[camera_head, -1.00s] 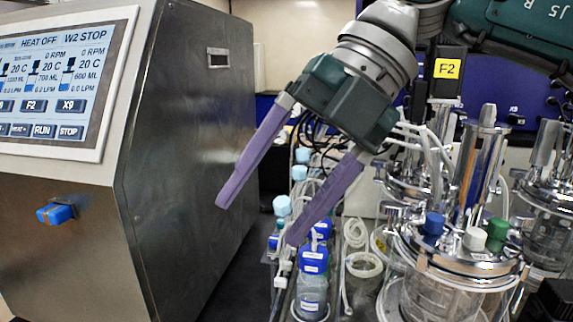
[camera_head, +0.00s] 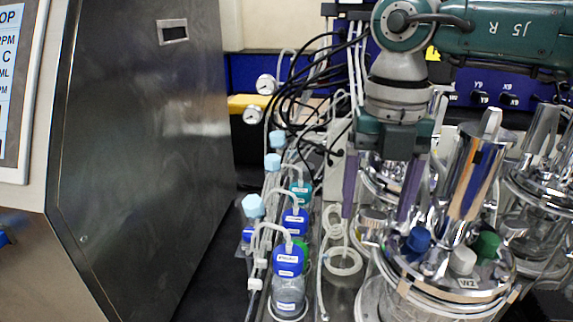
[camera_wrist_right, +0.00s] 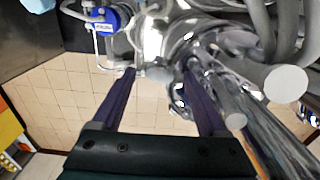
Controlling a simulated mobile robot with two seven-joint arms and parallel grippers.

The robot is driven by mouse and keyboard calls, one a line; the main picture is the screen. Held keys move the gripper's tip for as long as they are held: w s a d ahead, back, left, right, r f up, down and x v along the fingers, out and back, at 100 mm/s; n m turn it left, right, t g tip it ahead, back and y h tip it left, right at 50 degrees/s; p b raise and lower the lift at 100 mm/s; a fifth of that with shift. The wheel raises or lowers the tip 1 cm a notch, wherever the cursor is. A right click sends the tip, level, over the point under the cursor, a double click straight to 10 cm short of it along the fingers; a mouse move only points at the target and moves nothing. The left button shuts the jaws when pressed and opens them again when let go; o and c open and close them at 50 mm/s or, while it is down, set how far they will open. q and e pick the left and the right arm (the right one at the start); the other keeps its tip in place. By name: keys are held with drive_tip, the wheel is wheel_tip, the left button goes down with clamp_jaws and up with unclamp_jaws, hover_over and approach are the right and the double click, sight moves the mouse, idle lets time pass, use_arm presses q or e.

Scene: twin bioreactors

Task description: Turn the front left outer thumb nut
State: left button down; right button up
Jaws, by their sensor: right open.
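The front bioreactor vessel (camera_head: 440,262) has a shiny metal lid with blue, white and green caps; a W2 label is beside the white cap. A small metal thumb nut (camera_head: 373,220) shows at the lid's left edge. My right gripper (camera_head: 376,215) points down with its purple fingers apart, one on each side of the nut in the head view; contact cannot be told. In the wrist view the open fingers (camera_wrist_right: 159,74) reach toward the lid's rim, with a small metal knob (camera_wrist_right: 160,74) between their tips. My left gripper is not in view.
Bottles with blue caps (camera_head: 288,262) and tubing stand left of the vessel. A large metal control cabinet (camera_head: 140,150) fills the left. A tall metal cylinder (camera_head: 470,170) rises from the lid close to the right finger. More vessels (camera_head: 540,190) stand at right.

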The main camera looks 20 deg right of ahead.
drive_tip(key=shift+f, duration=0.3)
clamp_jaws()
idle(0.5)
